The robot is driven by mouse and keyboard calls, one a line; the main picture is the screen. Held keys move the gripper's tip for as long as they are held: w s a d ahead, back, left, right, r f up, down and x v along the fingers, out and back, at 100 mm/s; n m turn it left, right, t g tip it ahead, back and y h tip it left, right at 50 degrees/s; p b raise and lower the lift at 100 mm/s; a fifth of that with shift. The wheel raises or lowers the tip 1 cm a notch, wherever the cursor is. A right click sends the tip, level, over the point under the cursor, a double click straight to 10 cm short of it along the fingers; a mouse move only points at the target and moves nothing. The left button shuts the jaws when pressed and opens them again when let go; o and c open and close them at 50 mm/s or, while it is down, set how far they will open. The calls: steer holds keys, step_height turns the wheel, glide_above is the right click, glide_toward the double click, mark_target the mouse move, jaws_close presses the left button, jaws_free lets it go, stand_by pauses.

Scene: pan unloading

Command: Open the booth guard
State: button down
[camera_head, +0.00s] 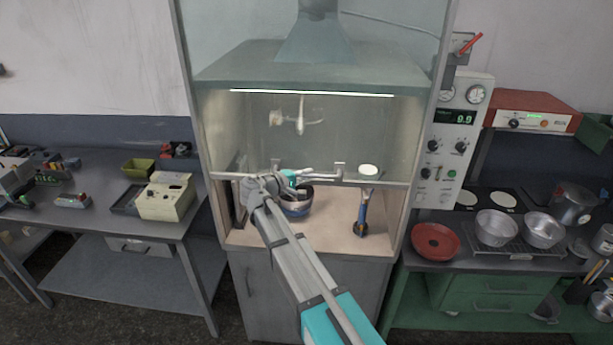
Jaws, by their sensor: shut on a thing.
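The booth guard (392,183) is a clear pane with a thin rail along its lower edge, across the front of the booth (415,125). The rail stands above the booth floor (335,234), with an open gap below it. My arm reaches up from the bottom of the picture to the rail. My gripper (326,173) is small in the view and lies at the middle of the rail, shut on the guard's handle (340,170) as far as I can tell. The fingertips and their exact contact are hard to make out.
A control panel (457,140) is to the right, above a bench with a red pan (435,241) and pots. A grey table (95,222) is at left.

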mark_target(307, 134)
step_height(307, 134, up, 14)
steer(key=p, duration=1.3)
steer(key=shift+r, duration=0.1)
steer(key=c, duration=0.6)
jaws_free()
steer(key=shift+c, duration=0.2)
step_height(307, 134, down, 30)
steer(key=b, duration=3)
steer(key=p+v, duration=0.2)
steer(key=v, duration=0.9)
steer(key=shift+r, duration=0.2)
